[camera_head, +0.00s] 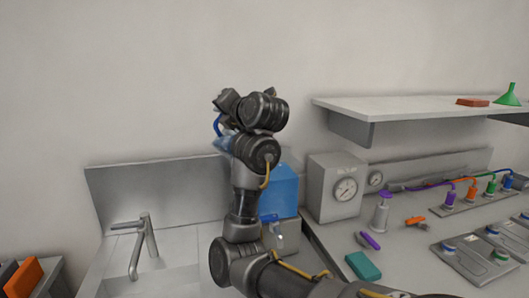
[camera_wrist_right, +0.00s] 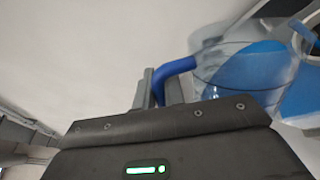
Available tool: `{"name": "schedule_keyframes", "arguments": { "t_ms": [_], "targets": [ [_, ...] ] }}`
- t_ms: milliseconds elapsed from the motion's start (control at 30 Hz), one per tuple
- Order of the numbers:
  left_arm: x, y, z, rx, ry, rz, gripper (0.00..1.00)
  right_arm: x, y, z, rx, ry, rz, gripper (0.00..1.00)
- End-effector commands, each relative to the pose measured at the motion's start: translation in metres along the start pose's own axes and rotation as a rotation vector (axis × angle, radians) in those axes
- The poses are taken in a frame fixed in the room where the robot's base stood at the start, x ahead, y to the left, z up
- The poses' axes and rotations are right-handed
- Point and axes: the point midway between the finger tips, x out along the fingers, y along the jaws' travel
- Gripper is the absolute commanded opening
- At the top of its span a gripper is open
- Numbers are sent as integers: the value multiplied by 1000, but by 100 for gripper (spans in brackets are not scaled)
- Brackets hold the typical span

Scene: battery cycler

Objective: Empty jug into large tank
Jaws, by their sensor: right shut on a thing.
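My right gripper (camera_head: 226,104) is raised above the sink side of the counter and is shut on the blue handle (camera_wrist_right: 174,72) of a clear jug (camera_wrist_right: 232,84). In the head view only a little of the jug (camera_head: 222,143) shows, behind my arm; the blue handle curves beside the gripper. In the right wrist view the jug looks tilted, with blue showing in or through it. I cannot tell how much liquid it holds. The large tank (camera_head: 283,188), a blue box-shaped vessel, stands behind and right of my right arm, partly hidden by it. My left gripper is out of view.
A sink with a tap (camera_head: 148,238) is at the left. A grey gauge box (camera_head: 321,197) stands right of the tank. A shelf (camera_head: 400,106) with a green funnel (camera_head: 509,96) juts out at upper right. Tools and connectors crowd the right counter.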

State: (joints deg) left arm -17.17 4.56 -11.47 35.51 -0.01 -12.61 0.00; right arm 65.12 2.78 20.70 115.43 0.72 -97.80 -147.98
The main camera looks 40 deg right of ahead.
Motion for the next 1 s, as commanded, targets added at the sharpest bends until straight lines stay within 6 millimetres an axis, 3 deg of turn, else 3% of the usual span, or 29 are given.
{"name": "schedule_keyframes", "arguments": {
  "t_ms": [1000],
  "targets": [
    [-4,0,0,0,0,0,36,1,-6,1,58,9,1,0]
  ]
}}
